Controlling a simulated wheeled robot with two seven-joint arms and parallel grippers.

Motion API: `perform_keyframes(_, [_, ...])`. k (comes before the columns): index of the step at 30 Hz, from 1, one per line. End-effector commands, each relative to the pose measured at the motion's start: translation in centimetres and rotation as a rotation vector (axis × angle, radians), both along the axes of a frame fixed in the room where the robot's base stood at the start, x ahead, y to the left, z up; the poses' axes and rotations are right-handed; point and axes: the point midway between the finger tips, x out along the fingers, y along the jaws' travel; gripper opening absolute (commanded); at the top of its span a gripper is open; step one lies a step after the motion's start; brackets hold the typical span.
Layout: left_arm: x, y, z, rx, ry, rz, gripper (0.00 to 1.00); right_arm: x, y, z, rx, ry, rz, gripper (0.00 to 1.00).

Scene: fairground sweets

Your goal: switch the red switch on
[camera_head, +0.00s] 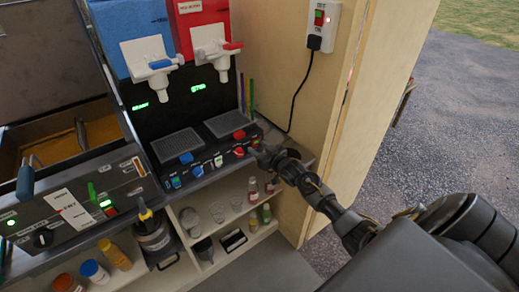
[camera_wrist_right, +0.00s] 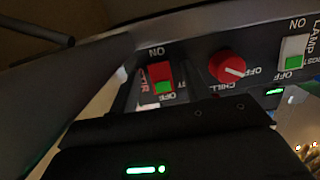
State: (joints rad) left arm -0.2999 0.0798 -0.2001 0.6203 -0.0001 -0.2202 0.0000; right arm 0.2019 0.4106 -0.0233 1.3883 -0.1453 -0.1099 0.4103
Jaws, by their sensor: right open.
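The red switch (camera_wrist_right: 161,74) is a red rocker on the dark panel in the right wrist view, with a green part at its OFF end and ON lettered at the other end. In the head view it is largely hidden by my right gripper (camera_head: 258,154), whose fingertips are at the right end of the panel. That gripper is open and empty. Its dark body fills the lower part of the wrist view, just below the switch; contact cannot be told. My left gripper is not in view.
Beside the switch are a red chill knob (camera_wrist_right: 228,67) and a white lamp switch (camera_wrist_right: 292,50). Blue (camera_head: 129,37) and red (camera_head: 197,22) tanks stand above the panel. A wall socket (camera_head: 323,25) with a plugged cable is behind. Bottles and glasses fill the shelf below.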

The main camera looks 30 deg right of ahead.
Motion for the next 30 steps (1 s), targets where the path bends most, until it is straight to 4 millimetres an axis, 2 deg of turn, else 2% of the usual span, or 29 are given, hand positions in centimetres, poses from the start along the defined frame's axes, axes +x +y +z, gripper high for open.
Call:
perform_keyframes(5, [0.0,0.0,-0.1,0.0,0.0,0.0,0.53,-0.5,0.0,0.0,0.0,-0.001,0.0,0.47])
perform_keyframes(8, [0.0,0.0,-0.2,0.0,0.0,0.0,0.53,-1.8,-0.1,0.1,-0.001,0.001,0.0,0.47])
perform_keyframes(15, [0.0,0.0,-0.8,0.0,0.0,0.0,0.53,-6.6,-0.2,0.6,-0.002,0.001,0.001,0.47])
perform_keyframes(21, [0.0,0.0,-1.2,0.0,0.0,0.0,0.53,-9.6,-0.3,1.1,0.0,0.001,0.001,0.47])
perform_keyframes(25, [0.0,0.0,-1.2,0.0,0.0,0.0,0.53,-10.5,-0.4,1.3,-0.001,0.0,0.0,0.47])
perform_keyframes(30, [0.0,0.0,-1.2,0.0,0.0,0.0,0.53,-10.7,-0.4,1.4,0.0,0.0,0.0,0.47])
